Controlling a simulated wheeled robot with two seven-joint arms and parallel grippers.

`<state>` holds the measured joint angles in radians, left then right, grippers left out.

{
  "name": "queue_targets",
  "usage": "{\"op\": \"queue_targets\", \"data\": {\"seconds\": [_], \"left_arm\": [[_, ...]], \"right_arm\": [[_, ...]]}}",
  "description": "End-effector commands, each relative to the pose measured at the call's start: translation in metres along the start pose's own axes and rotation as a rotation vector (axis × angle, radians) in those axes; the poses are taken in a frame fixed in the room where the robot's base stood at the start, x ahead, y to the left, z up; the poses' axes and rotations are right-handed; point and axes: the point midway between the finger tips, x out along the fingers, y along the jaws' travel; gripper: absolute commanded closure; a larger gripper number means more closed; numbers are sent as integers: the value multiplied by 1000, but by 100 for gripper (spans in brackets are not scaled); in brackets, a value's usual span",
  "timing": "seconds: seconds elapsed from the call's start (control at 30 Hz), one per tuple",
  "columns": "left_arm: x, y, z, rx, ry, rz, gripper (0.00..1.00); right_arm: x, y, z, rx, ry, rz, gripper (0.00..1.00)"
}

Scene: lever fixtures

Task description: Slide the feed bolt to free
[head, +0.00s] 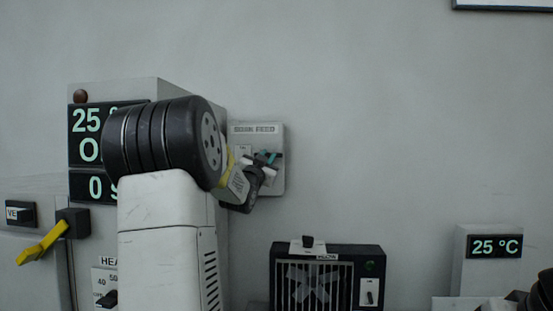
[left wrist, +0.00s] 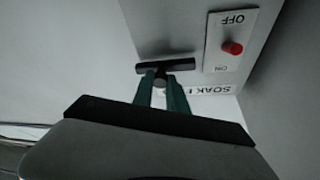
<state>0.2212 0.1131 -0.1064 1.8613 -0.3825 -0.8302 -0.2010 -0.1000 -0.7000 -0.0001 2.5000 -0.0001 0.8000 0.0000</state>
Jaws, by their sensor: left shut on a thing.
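The feed panel (head: 277,180), a pale plate with a feed label along its top, is on the wall right of the tall cabinet. My left gripper (head: 266,158) is in front of it, its teal fingertips at the panel's middle. In the left wrist view, the gripper (left wrist: 161,88) is shut on the stem of a dark T-shaped handle, the feed bolt (left wrist: 166,67). The bolt's crossbar shows beyond the fingertips. The fingers hide part of the stem, and the bolt's track is hard to make out. My right gripper is not clearly visible.
A red knob (left wrist: 232,48) on an OFF/ON plate is close beside the bolt. The tall cabinet (head: 150,88) with displays is behind my left arm. A yellow lever (head: 42,243) is at left, a black fan unit (head: 326,250) below, and a temperature display (head: 495,246) at right.

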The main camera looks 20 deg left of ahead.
Motion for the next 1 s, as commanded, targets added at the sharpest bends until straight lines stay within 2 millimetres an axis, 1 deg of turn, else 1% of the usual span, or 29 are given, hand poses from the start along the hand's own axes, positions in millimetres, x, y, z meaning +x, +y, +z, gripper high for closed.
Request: {"op": "queue_targets", "data": {"seconds": [0.03,0.27,0.3,0.37,0.4,0.67,0.77,0.87,1.0], "left_arm": [[0,4,-1,-1,0,6,100],[0,6,-1,-1,1,9,100],[0,6,-1,-1,1,9,74],[0,6,-1,-1,1,9,62],[0,6,-1,-1,1,9,60],[0,4,-1,-1,1,5,60],[-5,3,-1,-1,0,5,60],[-18,3,-1,-1,0,4,60],[-43,3,-1,-1,0,5,60]], "right_arm": [[0,0,0,0,0,0,57],[0,0,0,0,0,0,57],[0,0,0,0,0,0,57],[0,0,0,0,0,0,57],[0,0,0,0,0,0,57],[0,0,0,0,0,0,57],[0,0,0,0,0,0,57],[0,0,0,0,0,0,57],[0,0,0,0,0,0,57]]}}
